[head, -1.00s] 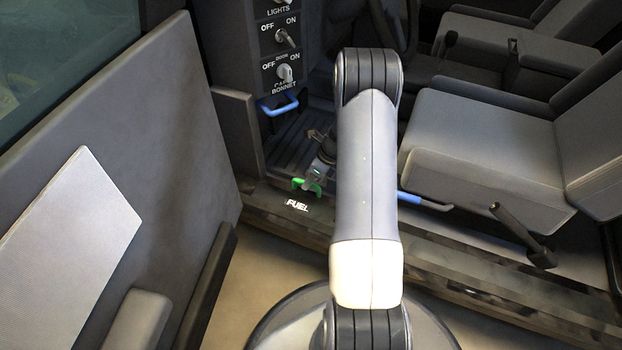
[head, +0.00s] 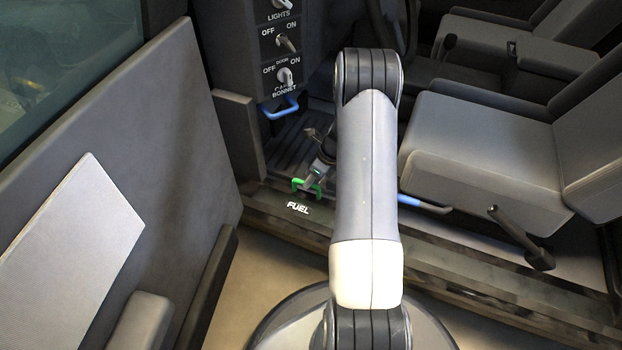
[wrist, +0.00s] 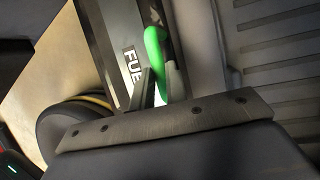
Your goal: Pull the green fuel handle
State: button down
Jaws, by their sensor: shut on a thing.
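The green fuel handle (head: 297,184) is low on the car's sill, just above the white FUEL label (head: 298,208). My gripper (head: 314,180) is at the handle, partly hidden behind my arm in the head view. In the wrist view the green handle (wrist: 154,44) runs down between my gripper's fingers (wrist: 160,84), which are shut on it. Part of the FUEL label (wrist: 133,72) shows beside the fingers.
A blue bonnet handle (head: 281,108) hangs under the switch panel (head: 282,40). A blue lever (head: 422,204) lies by the grey seat (head: 490,135). The open car door (head: 130,150) stands at left.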

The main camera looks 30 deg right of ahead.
jog(key=shift+r+p, duration=0.75)
jog(key=shift+r, duration=0.5)
jog(key=c, duration=1.4)
grip_release()
jog(key=shift+f, duration=0.2)
jog(key=p+v, duration=0.4)
jog(key=v, duration=0.7)
jog(key=shift+f, duration=0.1)
jog(key=b+x, duration=0.5)
jog(key=x, duration=0.6)
jog(key=shift+f, duration=0.35)
jog(key=shift+f+b, duration=0.95)
jog(key=shift+b, duration=0.05)
